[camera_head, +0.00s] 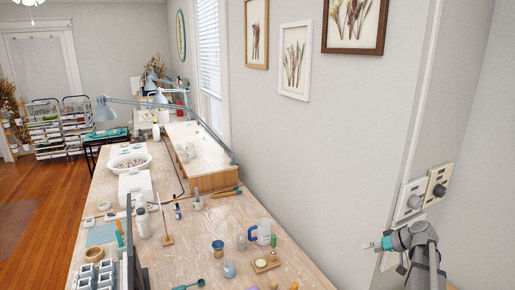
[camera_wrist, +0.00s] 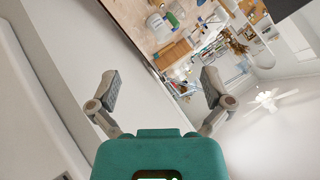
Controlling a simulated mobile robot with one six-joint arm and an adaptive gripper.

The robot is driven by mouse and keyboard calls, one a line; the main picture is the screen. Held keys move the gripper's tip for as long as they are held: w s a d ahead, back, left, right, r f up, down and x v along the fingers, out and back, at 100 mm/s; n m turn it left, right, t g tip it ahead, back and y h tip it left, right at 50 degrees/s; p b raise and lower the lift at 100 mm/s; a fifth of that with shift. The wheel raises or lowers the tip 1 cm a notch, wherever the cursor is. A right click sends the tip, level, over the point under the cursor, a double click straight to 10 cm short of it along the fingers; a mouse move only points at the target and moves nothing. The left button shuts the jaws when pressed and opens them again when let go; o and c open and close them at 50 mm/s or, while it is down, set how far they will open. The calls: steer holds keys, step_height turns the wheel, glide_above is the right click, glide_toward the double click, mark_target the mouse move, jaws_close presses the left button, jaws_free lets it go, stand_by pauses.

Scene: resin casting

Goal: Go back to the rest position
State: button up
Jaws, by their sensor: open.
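My gripper (camera_wrist: 158,78) is open and empty in the wrist view, with its two grey fingers wide apart and its teal body below them. Nothing is between the fingers but distant background. In the head view my arm stands at the lower right, in front of the wall, with the small teal part of my gripper (camera_head: 377,245) pointing left. It is apart from the workbench (camera_head: 190,262) and its items. The view of the fingers there is too small to make out.
The bench holds a blue-handled jug (camera_head: 262,232), small cups, a white bottle (camera_head: 143,222) and a dark upright panel (camera_head: 133,240). Wall switches (camera_head: 410,199) are close behind my arm. Framed pictures (camera_head: 295,60) hang above. Wooden floor (camera_head: 45,205) is open at left.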

steer(key=s+a+f+m+g+h, duration=0.1)
steer(key=s+a+f+g+h, duration=0.1)
steer(key=s+a, duration=0.6)
steer(key=s+a+f+g+h, duration=0.3)
steer(key=s+a+h, duration=0.3)
steer(key=a, duration=1)
steer(key=shift+s+a+f+m+g, duration=0.3)
steer(key=shift+s+f, duration=0.45)
steer(key=shift+s, duration=0.85)
steer(key=shift+d, duration=0.1)
